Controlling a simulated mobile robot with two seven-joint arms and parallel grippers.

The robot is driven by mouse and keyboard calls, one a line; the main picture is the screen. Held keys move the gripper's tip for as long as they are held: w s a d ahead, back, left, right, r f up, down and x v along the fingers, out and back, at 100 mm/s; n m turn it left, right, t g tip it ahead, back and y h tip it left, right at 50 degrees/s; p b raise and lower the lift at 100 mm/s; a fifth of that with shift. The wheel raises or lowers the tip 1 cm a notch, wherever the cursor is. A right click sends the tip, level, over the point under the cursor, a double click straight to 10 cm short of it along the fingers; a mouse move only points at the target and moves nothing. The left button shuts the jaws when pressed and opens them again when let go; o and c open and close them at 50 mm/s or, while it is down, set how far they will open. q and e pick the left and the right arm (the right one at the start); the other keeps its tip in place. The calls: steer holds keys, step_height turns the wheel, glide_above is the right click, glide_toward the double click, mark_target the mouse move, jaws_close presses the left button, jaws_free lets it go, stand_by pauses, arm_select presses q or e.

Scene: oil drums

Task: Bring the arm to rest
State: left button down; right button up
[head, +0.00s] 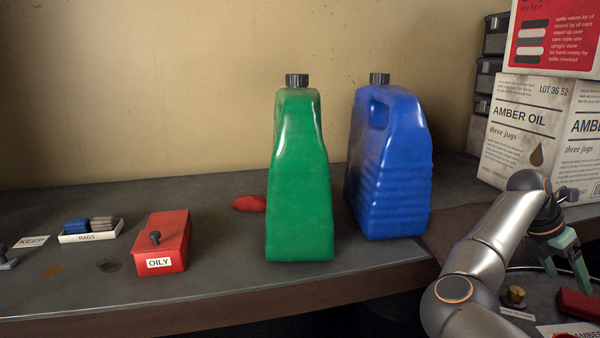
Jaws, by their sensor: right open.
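My right arm (475,265) comes in from the lower right, bent at the elbow. My right gripper (566,272) is at the right edge of the head view, pointing down with its greenish fingers apart. It looks empty and is well to the right of the jugs. A green jug (298,180) with a black cap stands upright near the bench's front edge. A blue jug (392,165) with a black cap stands upright to its right, a little farther back. My left gripper is not in view.
A red box labelled OILY (163,240) and a white rag tray (90,233) are at left on the bench (220,285). A red cloth (249,203) lies behind the green jug. An AMBER OIL carton (524,130) stands at right. A brass knob (515,294) and red object (578,304) are below my gripper.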

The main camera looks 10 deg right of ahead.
steer(key=s+d+r+n+g+h, duration=0.25)
steer(key=s+d+r+h, duration=0.35)
steer(key=d+r+h, duration=0.35)
steer(key=w+a+r+n+t+h, duration=0.75)
steer(key=a+n+t, duration=0.25)
steer(key=n+t, duration=0.75)
steer(key=w+a+f+n+t+y, duration=0.35)
steer(key=a+f+n+y, duration=0.45)
steer(key=a+n+y, duration=0.4)
steer(key=w+a+f+n+t+y, duration=0.35)
steer(key=a+f+n+y, duration=0.55)
steer(key=n, duration=0.5)
steer(key=s+a+f+n+g+y, duration=0.25)
steer(key=s+a+f, duration=0.2)
steer(key=f, duration=0.25)
steer(key=s+a+f+n+g+y, duration=0.1)
steer(key=s+a+f+n+g, duration=0.3)
steer(key=f, duration=0.3)
steer(key=s+a+f+n+g, duration=0.1)
steer(key=s+a+f+g, duration=0.4)
steer(key=s, duration=0.5)
steer(key=s+a+f+n+g, duration=0.2)
steer(key=s+f+g, duration=0.3)
steer(key=s, duration=0.6)
steer(key=w+a+f+t+y+p, duration=0.1)
steer(key=w+a+f+t+p, duration=0.3)
steer(key=t+p, duration=0.2)
steer(key=shift+a+f+y+p, duration=0.2)
steer(key=shift+y+p, duration=0.15)
steer(key=shift+p, duration=0.85)
